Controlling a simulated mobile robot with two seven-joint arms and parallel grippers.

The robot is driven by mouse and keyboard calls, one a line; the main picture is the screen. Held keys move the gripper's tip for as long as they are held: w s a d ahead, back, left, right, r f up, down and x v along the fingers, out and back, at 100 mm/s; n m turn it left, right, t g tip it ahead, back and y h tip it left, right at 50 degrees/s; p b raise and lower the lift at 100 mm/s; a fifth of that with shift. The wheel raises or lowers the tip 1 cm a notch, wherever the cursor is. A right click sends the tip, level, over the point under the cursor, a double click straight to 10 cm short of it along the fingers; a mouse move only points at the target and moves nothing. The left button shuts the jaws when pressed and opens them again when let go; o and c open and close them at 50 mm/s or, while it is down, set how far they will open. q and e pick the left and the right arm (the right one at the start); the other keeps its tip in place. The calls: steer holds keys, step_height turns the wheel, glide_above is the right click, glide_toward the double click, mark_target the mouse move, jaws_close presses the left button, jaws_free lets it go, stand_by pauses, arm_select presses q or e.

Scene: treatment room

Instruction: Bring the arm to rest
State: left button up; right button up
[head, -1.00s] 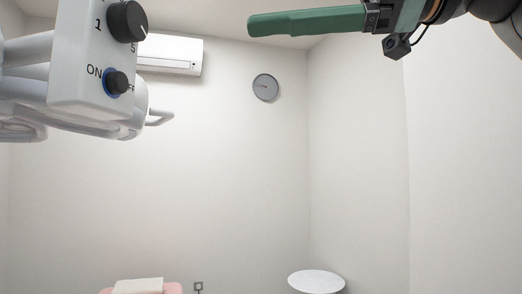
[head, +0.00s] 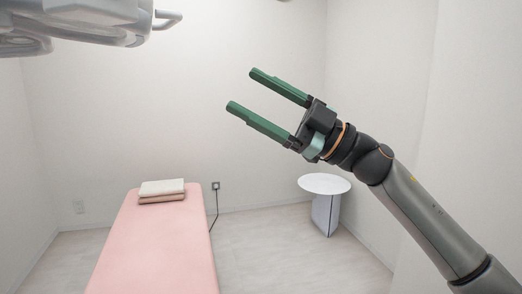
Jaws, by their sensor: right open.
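My right gripper (head: 240,90) is in the middle of the head view, with its arm coming in from the lower right. Its two green fingers are spread apart and point to the upper left. Nothing is between them. It is raised in the air and touches nothing that I can see. My left gripper is not in view.
A white lamp-like fixture (head: 85,22) hangs at the upper left. A pink treatment bed (head: 155,245) with folded towels (head: 162,189) stands at the lower left. A round white table (head: 324,184) stands near the back right corner. Floor between them is clear.

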steer(key=w+d+f+m+t+h+p, duration=0.1)
steer(key=w+d+f+m+t+h, duration=0.3)
steer(key=f+m+t, duration=0.8)
steer(key=w+d+f+m+t+h+p, duration=0.1)
steer(key=d+f+m+t+h+p, duration=0.4)
steer(key=f, duration=1.2)
steer(key=s+d+f+m+g+h+b, duration=0.1)
steer(key=s+f+m+g+h, duration=0.2)
steer(key=f, duration=0.6)
steer(key=s+d+f+m+h+b, duration=0.15)
steer(key=s+f+h, duration=0.3)
steer(key=f, duration=0.45)
steer(key=s+d+f+m+g+h+p, duration=0.1)
steer(key=s+d+f+g+h, duration=0.1)
steer(key=s+f, duration=0.6)
steer(key=s+d+f+m+g+h+p, duration=0.1)
steer(key=s+d+f+g, duration=0.3)
steer(key=s+f, duration=0.5)
steer(key=s+g+h, duration=0.1)
steer(key=s, duration=0.4)
steer(key=shift+g+h, duration=0.25)
steer(key=shift+g, duration=0.05)
